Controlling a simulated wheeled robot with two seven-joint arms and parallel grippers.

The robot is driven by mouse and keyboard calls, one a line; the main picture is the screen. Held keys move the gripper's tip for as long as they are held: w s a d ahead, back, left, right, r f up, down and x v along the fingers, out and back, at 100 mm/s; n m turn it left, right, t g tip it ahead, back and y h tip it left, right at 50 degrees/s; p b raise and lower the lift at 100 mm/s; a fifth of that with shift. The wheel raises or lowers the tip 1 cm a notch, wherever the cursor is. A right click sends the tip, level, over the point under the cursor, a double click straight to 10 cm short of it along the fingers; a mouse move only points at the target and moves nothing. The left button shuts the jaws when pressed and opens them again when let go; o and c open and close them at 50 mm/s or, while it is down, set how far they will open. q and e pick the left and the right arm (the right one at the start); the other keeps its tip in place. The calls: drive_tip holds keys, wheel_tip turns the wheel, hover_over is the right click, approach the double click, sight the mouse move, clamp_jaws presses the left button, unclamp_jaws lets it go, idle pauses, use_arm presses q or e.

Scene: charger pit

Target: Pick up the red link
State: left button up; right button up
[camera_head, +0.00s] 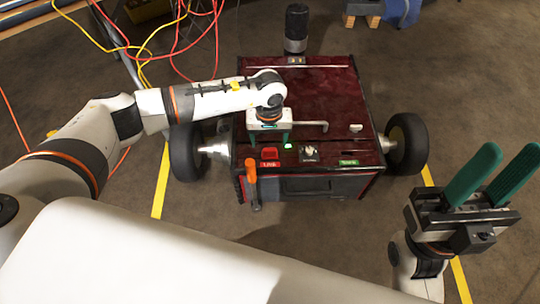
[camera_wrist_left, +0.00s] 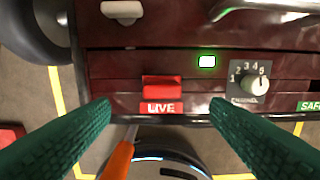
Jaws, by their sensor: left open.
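The red link (camera_head: 269,153) is a small red block on the front ledge of the dark red machine (camera_head: 320,95), just above a red LIVE label. It also shows in the left wrist view (camera_wrist_left: 162,86), centred between my finger tips. My left gripper (camera_head: 269,140) is open and empty, pointing down over the ledge just behind the link in the head view. In the left wrist view its green fingers (camera_wrist_left: 160,105) lie to either side of the link, apart from it. My right gripper (camera_head: 511,158) is open and empty at the right, away from the machine.
A lit green indicator (camera_wrist_left: 207,62) and a channel dial (camera_wrist_left: 254,84) are right of the link. A green SAFE label (camera_head: 348,162) is farther right. An orange-handled lever (camera_head: 251,172) stands at the machine's front left. Wheels flank the machine. Loose cables (camera_head: 165,40) hang at back left.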

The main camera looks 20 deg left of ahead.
sight(270, 149)
use_arm(q)
drive_tip(key=f+b, duration=0.1)
drive_tip(key=f, duration=0.1)
drive_tip(key=f+b, duration=0.1)
drive_tip(key=f, duration=0.2)
drive_tip(key=shift+w+f+b, duration=0.2)
drive_tip(key=shift+f+b, duration=0.1)
drive_tip(key=shift+f, duration=0.5)
drive_tip(key=shift+r, duration=0.1)
drive_tip(key=c, duration=1.1)
